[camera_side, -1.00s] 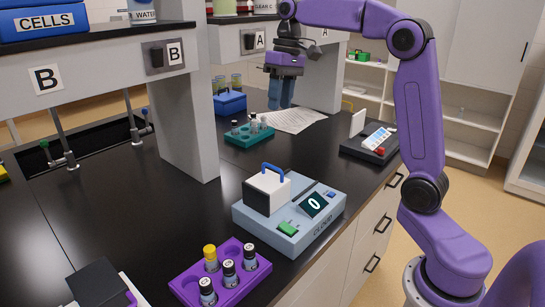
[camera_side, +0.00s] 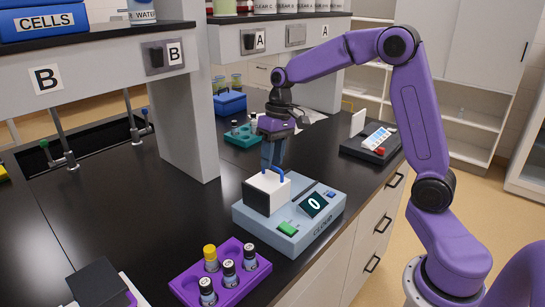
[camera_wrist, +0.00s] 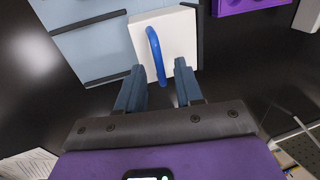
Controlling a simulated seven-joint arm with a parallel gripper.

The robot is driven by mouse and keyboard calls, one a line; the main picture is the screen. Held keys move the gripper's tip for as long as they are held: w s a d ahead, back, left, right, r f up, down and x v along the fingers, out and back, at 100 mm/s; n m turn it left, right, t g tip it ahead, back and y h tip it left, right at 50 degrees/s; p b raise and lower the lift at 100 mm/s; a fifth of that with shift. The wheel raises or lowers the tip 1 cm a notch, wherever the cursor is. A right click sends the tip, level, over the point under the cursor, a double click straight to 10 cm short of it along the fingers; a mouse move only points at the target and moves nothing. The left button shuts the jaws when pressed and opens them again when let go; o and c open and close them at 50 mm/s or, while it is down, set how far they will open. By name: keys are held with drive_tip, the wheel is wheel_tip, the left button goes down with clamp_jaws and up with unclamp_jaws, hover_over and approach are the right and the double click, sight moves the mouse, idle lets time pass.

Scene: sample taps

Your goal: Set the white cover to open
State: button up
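The white cover (camera_side: 263,194) is a box-like lid with a blue loop handle (camera_side: 274,172) on top. It sits at the left end of a pale blue-grey device (camera_side: 300,236) with a dark display reading 0, a green button and a blue button. In the wrist view the white cover (camera_wrist: 172,38) lies just beyond my fingertips, and its blue handle (camera_wrist: 156,52) runs lengthwise between them. My gripper (camera_wrist: 168,78) is open, with a finger on either side of the handle's near end. In the side view my gripper (camera_side: 273,160) points down at the handle. Contact cannot be told.
A purple rack (camera_side: 221,277) with several vials stands in front of the device. A teal rack (camera_side: 248,135) and a blue box (camera_side: 230,102) are behind. A dark device with a red button (camera_side: 371,146) is at right. A grey shelf post (camera_side: 187,120) stands left of my gripper.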

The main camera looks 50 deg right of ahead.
drive_tip(key=shift+f, duration=0.1)
clamp_jaws()
idle(1.4)
